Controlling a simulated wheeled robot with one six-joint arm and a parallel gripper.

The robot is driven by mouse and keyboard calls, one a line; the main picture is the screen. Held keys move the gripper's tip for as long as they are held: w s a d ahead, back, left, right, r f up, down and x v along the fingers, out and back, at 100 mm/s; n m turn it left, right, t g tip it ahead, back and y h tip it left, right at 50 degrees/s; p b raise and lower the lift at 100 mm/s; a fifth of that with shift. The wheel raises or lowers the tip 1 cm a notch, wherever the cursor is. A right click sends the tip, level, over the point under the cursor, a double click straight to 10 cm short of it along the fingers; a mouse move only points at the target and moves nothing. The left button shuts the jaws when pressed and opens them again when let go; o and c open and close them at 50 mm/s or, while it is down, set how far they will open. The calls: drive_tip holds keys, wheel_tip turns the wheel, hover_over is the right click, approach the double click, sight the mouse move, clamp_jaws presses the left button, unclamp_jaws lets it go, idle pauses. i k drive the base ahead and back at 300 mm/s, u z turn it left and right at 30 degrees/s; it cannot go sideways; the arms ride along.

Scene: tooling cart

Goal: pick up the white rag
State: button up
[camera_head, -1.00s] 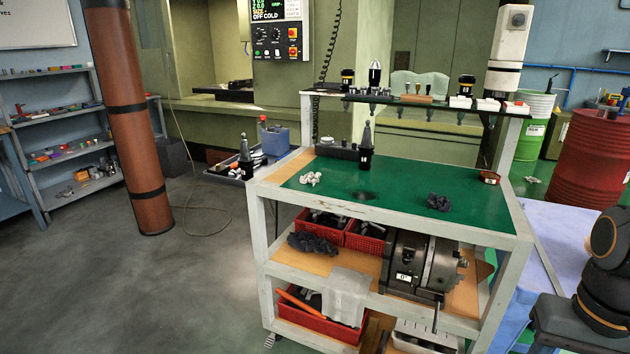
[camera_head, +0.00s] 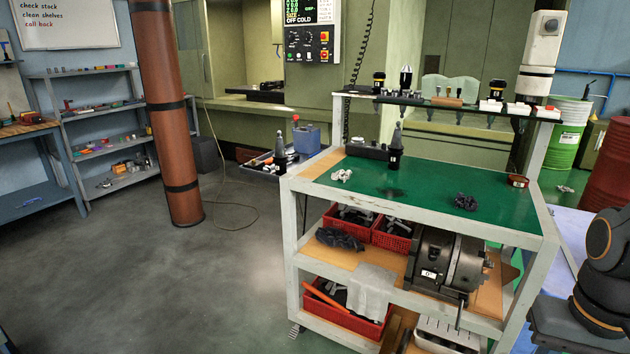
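A small crumpled white rag (camera_head: 341,175) lies on the left part of the cart's green top (camera_head: 430,183), near its front left corner. A larger pale grey-white cloth (camera_head: 370,291) hangs over the front edge of the middle shelf, partly covering a red bin below. Part of my arm shows at the right edge, but my gripper is out of view. Nothing of mine touches the rag.
A dark tool holder (camera_head: 395,152) stands upright to the right of the rag. A raised shelf of tool holders (camera_head: 445,103) spans the cart's back. The floor (camera_head: 180,280) left of the cart is open.

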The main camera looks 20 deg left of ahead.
sight(344, 176)
drive_tip(key=u, duration=0.35)
drive_tip(key=k, duration=0.45)
drive_tip(key=u, duration=1.4)
drive_tip(key=i, duration=0.85)
drive_tip(key=u, duration=0.5)
drive_tip(key=i, duration=0.8)
drive_tip(key=z, duration=0.75)
drive_tip(key=i, duration=0.65)
drive_tip(key=z, duration=0.8)
